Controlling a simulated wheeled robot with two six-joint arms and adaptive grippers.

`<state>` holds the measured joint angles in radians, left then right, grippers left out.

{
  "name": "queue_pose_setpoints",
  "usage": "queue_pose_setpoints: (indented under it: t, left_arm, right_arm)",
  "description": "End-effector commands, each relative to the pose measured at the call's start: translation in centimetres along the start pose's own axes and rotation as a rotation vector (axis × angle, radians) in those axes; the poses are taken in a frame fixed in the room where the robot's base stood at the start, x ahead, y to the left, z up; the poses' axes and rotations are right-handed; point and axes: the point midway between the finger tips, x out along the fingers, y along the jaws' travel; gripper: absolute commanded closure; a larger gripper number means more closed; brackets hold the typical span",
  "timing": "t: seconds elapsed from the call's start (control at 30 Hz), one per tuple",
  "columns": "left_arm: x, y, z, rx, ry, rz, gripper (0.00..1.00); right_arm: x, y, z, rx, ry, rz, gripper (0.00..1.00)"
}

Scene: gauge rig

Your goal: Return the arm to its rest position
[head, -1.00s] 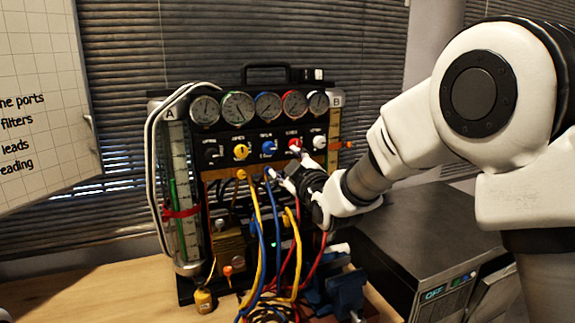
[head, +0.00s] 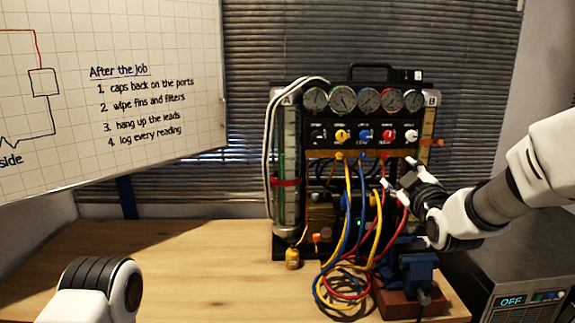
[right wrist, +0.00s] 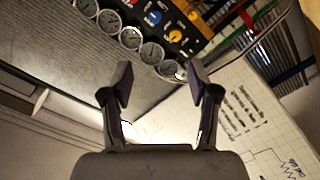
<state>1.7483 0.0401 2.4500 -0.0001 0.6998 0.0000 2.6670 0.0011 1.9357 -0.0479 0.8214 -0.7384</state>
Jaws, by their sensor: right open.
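My right arm comes in from the right in the head view, and its gripper (head: 398,178) is in front of the lower right part of the gauge rig (head: 370,135). In the right wrist view the two fingers of this gripper (right wrist: 160,90) stand wide apart with nothing between them. The rig's gauges and knobs show beyond the fingertips at the top of that view. Part of my left arm (head: 95,290) shows at the bottom left of the head view; its gripper is out of frame.
Yellow, blue and red hoses (head: 350,285) hang from the rig and coil on the wooden table (head: 190,255). A blue vise (head: 415,268) stands in front of the rig. A grey box with an OFF display (head: 512,300) is at right. The table's left half is clear.

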Motion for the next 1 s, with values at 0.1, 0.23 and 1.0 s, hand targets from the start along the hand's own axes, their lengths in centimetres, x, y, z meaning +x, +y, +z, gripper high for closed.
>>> queue_pose_setpoints:
  t: [0.1, 0.23, 1.0]
  left_arm:
    - [-0.1, 0.0, -0.1, 0.000, 0.003, 0.000, 0.60]
    - [-0.1, 0.0, -0.1, 0.000, 0.002, 0.000, 0.60]
    - [-0.1, 0.0, -0.1, 0.000, 0.002, 0.000, 0.60]
  right_arm:
    - [0.4, -1.7, 1.8, 0.002, -0.028, -0.027, 0.40]
    - [0.8, -3.9, 4.2, 0.005, -0.065, -0.061, 0.40]
    - [-21.0, -33.8, 35.2, 0.204, -0.810, -0.624, 0.40]
